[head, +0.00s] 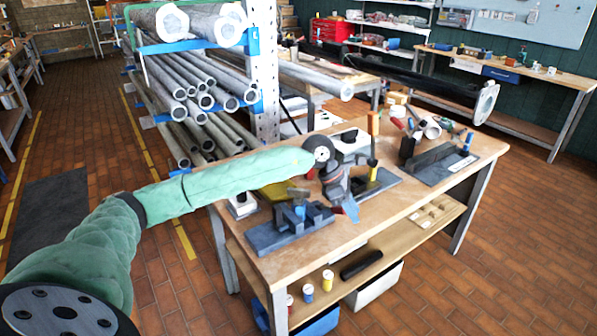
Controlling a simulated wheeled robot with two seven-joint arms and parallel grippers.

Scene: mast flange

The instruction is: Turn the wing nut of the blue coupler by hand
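My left arm in its green sleeve reaches in from the left over the wooden workbench (395,210). My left gripper (347,206) is at its end, pointing down over the bench; its fingers are small and dark, and I cannot tell whether they are open or shut. Just left of it is a dark grey fixture (277,236) with blue parts (299,211) and a small brownish piece on top. I cannot say for sure which part is the blue coupler or its wing nut. My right gripper is out of view.
Behind the gripper is a grey plate with upright tool handles (373,124). A second dark angled fixture (440,160) stands to the right. A pipe rack (264,70) is behind the bench at left. A long black mast with a pale flange (486,104) lies farther back. The front right benchtop is fairly clear.

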